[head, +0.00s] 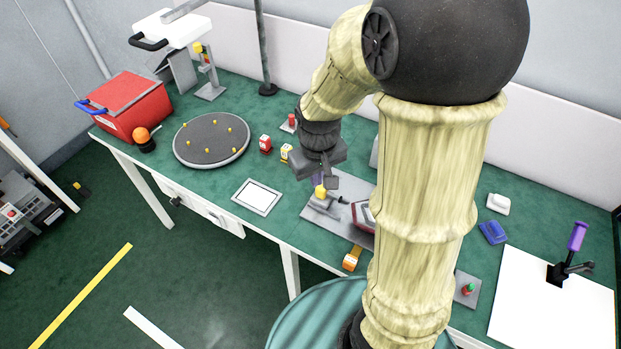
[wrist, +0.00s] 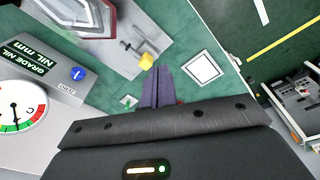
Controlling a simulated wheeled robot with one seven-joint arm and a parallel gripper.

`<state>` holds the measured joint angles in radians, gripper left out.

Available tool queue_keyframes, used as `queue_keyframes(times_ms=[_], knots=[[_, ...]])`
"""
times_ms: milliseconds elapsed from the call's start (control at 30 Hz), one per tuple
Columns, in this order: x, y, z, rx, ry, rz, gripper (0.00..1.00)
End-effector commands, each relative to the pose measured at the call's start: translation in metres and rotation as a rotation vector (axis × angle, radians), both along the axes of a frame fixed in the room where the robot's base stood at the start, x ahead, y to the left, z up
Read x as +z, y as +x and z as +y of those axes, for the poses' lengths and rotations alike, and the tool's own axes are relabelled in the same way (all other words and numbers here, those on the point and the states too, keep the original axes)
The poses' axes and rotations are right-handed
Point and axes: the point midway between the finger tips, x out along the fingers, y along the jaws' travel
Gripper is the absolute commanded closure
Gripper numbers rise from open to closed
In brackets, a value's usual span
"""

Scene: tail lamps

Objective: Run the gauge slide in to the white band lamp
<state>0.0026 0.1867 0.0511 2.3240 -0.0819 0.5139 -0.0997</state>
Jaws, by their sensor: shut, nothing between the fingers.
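The gauge slide, a small grey block with a yellow knob (head: 320,191) and a thin dark rod, sits on a grey base plate (head: 313,211). The yellow knob also shows in the wrist view (wrist: 147,61), just beyond my fingertips. The red-edged lamp with a pale face (head: 367,214) lies on the same plate, to the right of the slide and partly hidden by my arm. The wrist view shows part of this lamp (wrist: 85,17) at the top left, with the rod pointing towards it. My gripper (wrist: 155,72) is shut and empty beside the knob; I cannot tell whether they touch.
A dial gauge box (wrist: 30,95) stands close on the left in the wrist view. A white-framed pad (head: 257,196) lies left of the plate. Small red (head: 265,144) and yellow-white items, a round turntable (head: 211,141) and a red toolbox (head: 130,103) stand further left.

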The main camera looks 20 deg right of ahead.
Motion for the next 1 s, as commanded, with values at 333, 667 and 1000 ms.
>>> queue_keyframes(times_ms=[333,667,1000], knots=[[-0.031,0.109,0.021,0.383,-0.093,0.227,1.0],[-0.058,0.155,0.029,0.557,-0.129,0.342,1.0],[-0.059,0.155,0.029,0.56,-0.13,0.343,1.0]])
